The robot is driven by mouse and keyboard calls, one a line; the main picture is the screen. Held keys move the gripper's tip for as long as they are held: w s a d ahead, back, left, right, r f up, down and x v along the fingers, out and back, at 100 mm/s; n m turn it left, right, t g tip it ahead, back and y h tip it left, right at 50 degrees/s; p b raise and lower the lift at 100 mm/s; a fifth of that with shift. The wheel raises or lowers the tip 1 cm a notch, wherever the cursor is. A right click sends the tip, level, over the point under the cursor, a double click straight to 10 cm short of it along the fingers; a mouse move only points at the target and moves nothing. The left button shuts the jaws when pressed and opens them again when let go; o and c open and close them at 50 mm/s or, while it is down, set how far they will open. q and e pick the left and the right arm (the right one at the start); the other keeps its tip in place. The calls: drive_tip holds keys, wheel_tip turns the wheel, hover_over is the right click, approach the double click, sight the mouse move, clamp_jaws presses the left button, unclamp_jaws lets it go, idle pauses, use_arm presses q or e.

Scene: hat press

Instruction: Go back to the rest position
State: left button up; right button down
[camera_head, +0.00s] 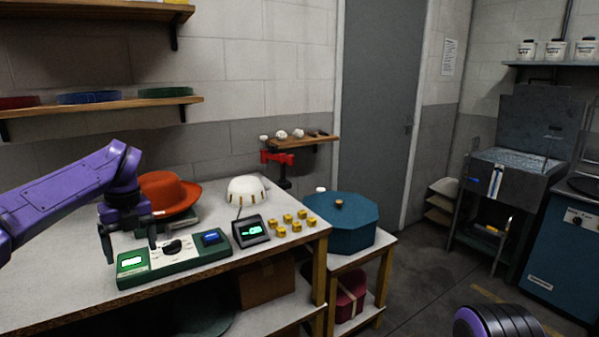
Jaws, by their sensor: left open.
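My left arm comes in from the left, and its gripper (130,243) hangs pointing down over the left part of the green control box (180,268). The gripper is open, with nothing between its fingers; I cannot tell whether it touches the box. The box has a lit green display, a black knob on a white panel and a blue screen. The orange hat (168,192) sits just behind the gripper on a stand, partly hidden by my arm. Only a rounded dark and purple part of my right arm shows at the bottom right; its gripper is out of view.
The bench (60,285) also holds a white dome (247,190), a small display unit (251,232) and several yellow blocks (297,222). A blue octagonal box (341,222) stands on a lower table to the right. Shelves (100,105) hang above the bench. Floor is open at right.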

use_arm(q)
drive_tip(key=s+d+f+m+t+y, duration=0.1)
drive_tip(key=s+f+m+t+y, duration=0.15)
drive_tip(key=f+m, duration=0.6)
drive_tip(key=s+d+f+m+t+y, duration=0.15)
drive_tip(key=f+m+y, duration=0.35)
drive_tip(key=f, duration=0.7)
drive_tip(key=s+d+f+m+t+y, duration=0.1)
drive_tip(key=s+f+m+t+y, duration=0.15)
drive_tip(key=f+m, duration=0.65)
drive_tip(key=s+d+f+m+h, duration=0.35)
drive_tip(key=s+f+m, duration=0.45)
drive_tip(key=s+f, duration=0.3)
drive_tip(key=s+f+m+g+h, duration=0.2)
drive_tip(key=s+m, duration=0.5)
drive_tip(key=s, duration=1.3)
drive_tip(key=shift+s+g+h, duration=0.25)
drive_tip(key=shift+g+h, duration=0.3)
drive_tip(key=shift+h, duration=0.5)
